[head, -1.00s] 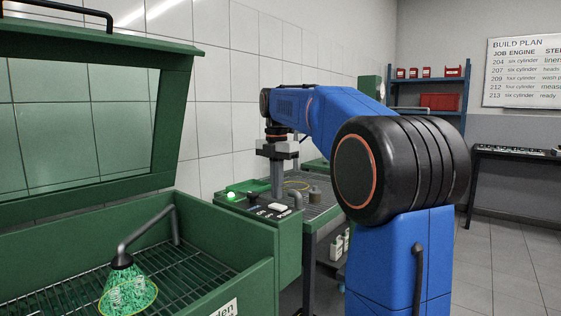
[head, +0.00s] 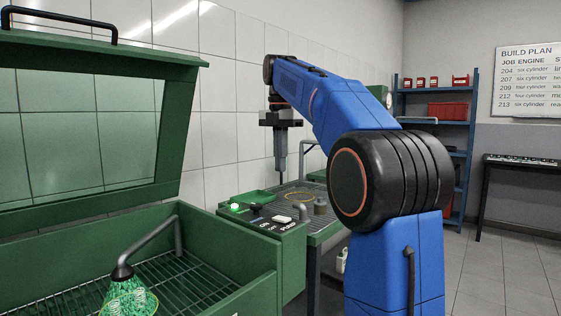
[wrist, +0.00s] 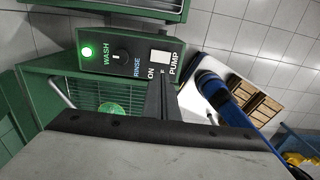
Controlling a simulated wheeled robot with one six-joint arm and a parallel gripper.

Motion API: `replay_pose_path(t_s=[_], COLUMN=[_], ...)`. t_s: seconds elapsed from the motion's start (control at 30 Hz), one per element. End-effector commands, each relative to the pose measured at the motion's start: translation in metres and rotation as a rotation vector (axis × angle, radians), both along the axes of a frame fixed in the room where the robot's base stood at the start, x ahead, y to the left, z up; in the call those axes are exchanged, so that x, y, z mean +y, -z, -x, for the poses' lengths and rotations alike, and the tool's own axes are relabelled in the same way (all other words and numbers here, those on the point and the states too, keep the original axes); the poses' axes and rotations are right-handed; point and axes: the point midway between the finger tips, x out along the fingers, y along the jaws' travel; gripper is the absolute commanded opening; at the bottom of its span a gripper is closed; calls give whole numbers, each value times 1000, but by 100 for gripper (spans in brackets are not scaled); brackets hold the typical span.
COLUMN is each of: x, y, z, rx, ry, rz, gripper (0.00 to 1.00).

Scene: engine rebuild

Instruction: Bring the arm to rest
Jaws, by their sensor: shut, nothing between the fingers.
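My blue arm (head: 350,105) reaches up and to the left, its end above the green control box. My gripper (head: 281,168) hangs pointing down, shut and empty, its fingertips clear above the box. In the wrist view the shut fingers (wrist: 163,98) stand in front of the lower edge of the control box (wrist: 140,75), partly covering the lettering beside the pump switch (wrist: 160,57). The box carries a lit green lamp (head: 234,207) and a dark knob marked wash and rinse (wrist: 121,56).
A green wash tub (head: 255,262) with a raised lid (head: 92,45), a bent pipe (head: 150,246) and a spray head lies at left. A bench (head: 333,228) with small parts stands behind the box. A blue shelf (head: 459,165) stands further back. Open floor lies at right.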

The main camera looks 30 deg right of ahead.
Motion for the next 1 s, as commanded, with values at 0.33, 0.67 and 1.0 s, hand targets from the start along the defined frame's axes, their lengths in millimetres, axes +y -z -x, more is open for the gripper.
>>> replay_pose_path(t_s=[0.33, 0.67, 1.0], x=[0, 6, 42], y=[-1, 3, 50], z=[0, 9, 72], rx=[0, -11, -104], ry=[0, 50, 467], rz=[0, 2, -7], gripper=[0, 0, 0])
